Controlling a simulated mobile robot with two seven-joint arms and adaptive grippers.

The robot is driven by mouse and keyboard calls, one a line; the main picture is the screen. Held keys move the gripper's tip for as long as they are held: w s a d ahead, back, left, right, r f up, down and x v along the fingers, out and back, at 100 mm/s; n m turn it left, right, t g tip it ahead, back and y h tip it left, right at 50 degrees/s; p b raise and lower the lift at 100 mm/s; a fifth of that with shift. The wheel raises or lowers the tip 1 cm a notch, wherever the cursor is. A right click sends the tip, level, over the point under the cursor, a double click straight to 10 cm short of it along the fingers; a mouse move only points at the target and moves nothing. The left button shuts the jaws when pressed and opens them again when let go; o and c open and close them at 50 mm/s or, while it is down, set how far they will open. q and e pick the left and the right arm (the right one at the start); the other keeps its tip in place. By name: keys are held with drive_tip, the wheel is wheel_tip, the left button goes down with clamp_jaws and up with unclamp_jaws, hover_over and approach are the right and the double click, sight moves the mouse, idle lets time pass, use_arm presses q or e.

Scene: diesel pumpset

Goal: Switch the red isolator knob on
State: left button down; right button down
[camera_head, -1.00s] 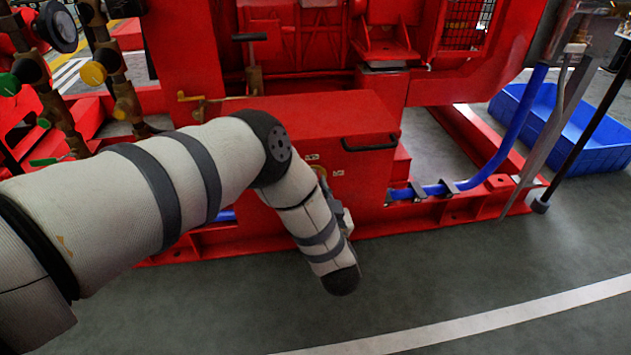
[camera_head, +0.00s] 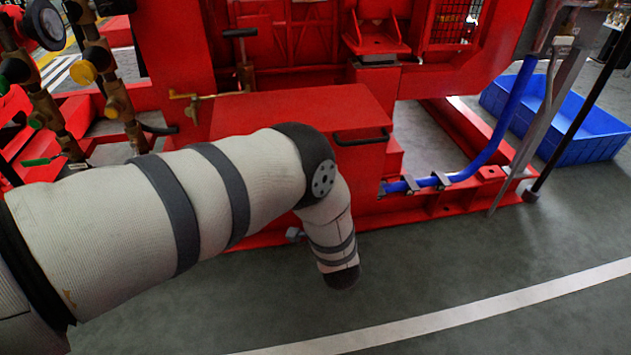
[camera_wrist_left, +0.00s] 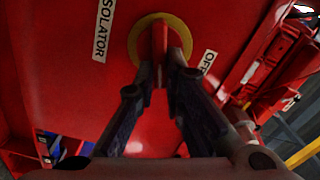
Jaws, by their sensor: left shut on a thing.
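The red isolator knob (camera_wrist_left: 160,40) stands on a yellow ring (camera_wrist_left: 137,38) on the red panel in the left wrist view. A white label reading ISOLATOR (camera_wrist_left: 104,30) is left of it, and a label reading OFF (camera_wrist_left: 207,62), partly covered by a finger, is to its right. My left gripper (camera_wrist_left: 166,60) is shut on the knob, one dark finger on each side of its bar. In the head view my left arm hides the knob and the gripper. My right gripper is in neither view.
The red box (camera_head: 300,105) has a black handle (camera_head: 362,138) on its front. A blue hose (camera_head: 505,120) runs along the red base frame at right. A blue crate (camera_head: 600,135) stands on the floor behind. The grey floor in front is clear.

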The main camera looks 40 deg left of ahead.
use_arm(q)
drive_tip(key=shift+f+m+b, duration=0.15)
drive_tip(key=shift+f+m, duration=0.05)
drive_tip(key=shift+m, duration=0.75)
drive_tip(key=shift+f+m+b, duration=0.15)
drive_tip(key=shift+m, duration=0.8)
drive_tip(key=shift+s, duration=0.1)
drive_tip(key=c, duration=1.7)
unclamp_jaws()
drive_tip(key=v, duration=1.2)
